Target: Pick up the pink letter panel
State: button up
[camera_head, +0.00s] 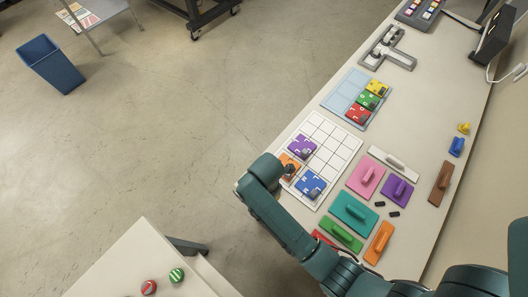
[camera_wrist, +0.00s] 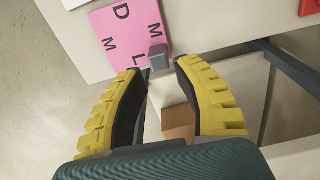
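The pink letter panel (camera_wrist: 118,38) lies flat at the edge of a white surface in the wrist view. It bears black letters, including D, M and L, and a small grey knob (camera_wrist: 158,56) near its lower edge. My gripper (camera_wrist: 160,66) is open and empty, its two yellow-ribbed fingers apart. The knob is just beyond the gap between the fingertips, and I cannot tell whether they touch it. In the head view I cannot make out this panel or my fingertips. A pink block with a handle (camera_head: 365,179) there looks like a different thing.
Purple (camera_head: 301,146), orange and blue letter panels lie on the white grid board (camera_head: 333,138). Yellow, green and red ones lie on the blue tray (camera_head: 340,100). Several handled blocks crowd the bench near my arm. A white side table (camera_head: 130,262) stands at lower left.

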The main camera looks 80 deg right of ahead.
notch_tip(320, 180, down, 7)
jog(key=shift+w+f+b, duration=0.1)
jog(key=shift+w+b, duration=0.05)
jog(key=shift+b, duration=0.4)
grip_shut()
